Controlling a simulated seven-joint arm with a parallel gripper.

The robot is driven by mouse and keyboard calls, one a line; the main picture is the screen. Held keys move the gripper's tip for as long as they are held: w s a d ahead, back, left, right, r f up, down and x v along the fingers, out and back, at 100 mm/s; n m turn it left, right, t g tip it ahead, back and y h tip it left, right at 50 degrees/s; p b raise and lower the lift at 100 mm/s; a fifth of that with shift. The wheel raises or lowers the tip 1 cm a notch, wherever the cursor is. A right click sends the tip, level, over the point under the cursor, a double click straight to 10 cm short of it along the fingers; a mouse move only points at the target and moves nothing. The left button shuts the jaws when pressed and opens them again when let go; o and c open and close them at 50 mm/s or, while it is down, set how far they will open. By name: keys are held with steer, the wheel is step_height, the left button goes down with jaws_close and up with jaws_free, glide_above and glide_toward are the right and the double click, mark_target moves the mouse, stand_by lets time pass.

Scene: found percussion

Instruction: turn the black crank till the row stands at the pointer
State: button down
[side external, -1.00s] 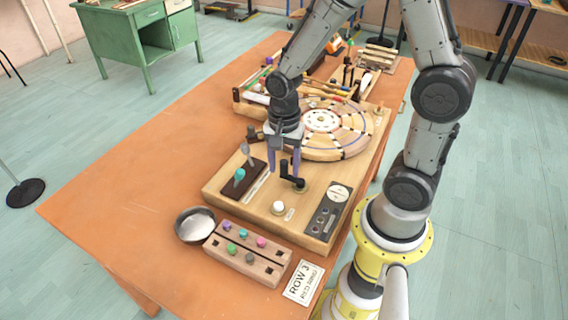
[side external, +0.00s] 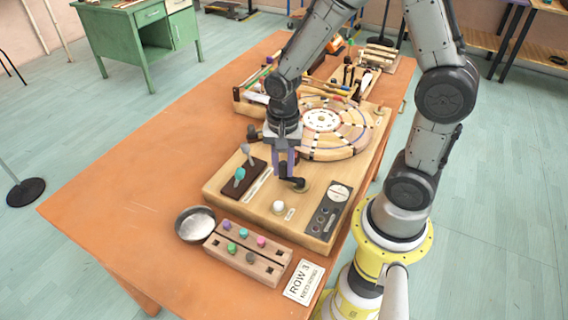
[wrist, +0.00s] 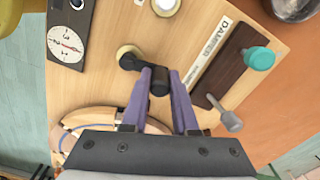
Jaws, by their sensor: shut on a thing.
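The black crank (side external: 298,183) sits on the light wooden board, in front of the round wooden wheel (side external: 350,150) with its ring of segments. In the wrist view the crank (wrist: 135,64) reaches from a brass hub to a black upright handle. My gripper (side external: 284,172) points down with its purple fingers shut on that handle; the fingers also show in the wrist view (wrist: 160,82). The wheel's edge (wrist: 98,116) shows at the lower left there, partly behind my gripper. I cannot make out the pointer or which row stands at it.
A dark block with teal and grey knobs (side external: 240,175) stands left of the crank. A white knob (side external: 278,207) and a dial panel (side external: 330,210) are nearer. A metal bowl (side external: 195,224), peg block (side external: 245,255) and "ROW 3" card (side external: 304,282) lie in front. The table's left side is clear.

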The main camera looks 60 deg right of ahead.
steer(key=n, duration=0.1)
steer(key=a+n, duration=0.1)
steer(key=n, duration=0.2)
steer(key=shift+s+a+n, duration=0.3)
steer(key=n, duration=0.1)
steer(key=s+a+n, duration=0.1)
steer(key=n, duration=0.1)
steer(key=shift+n, duration=0.3)
steer(key=n, duration=0.2)
steer(key=s+a+n, duration=0.1)
steer(key=n, duration=0.1)
steer(key=shift+s, duration=0.2)
steer(key=shift+s+n, duration=0.35)
steer(key=shift+n, duration=0.6)
steer(key=shift+s+n, duration=0.3)
steer(key=shift+n, duration=0.65)
steer(key=c, duration=0.7)
jaws_free()
step_height(320, 180, up, 14)
steer(key=shift+s+f, duration=0.1)
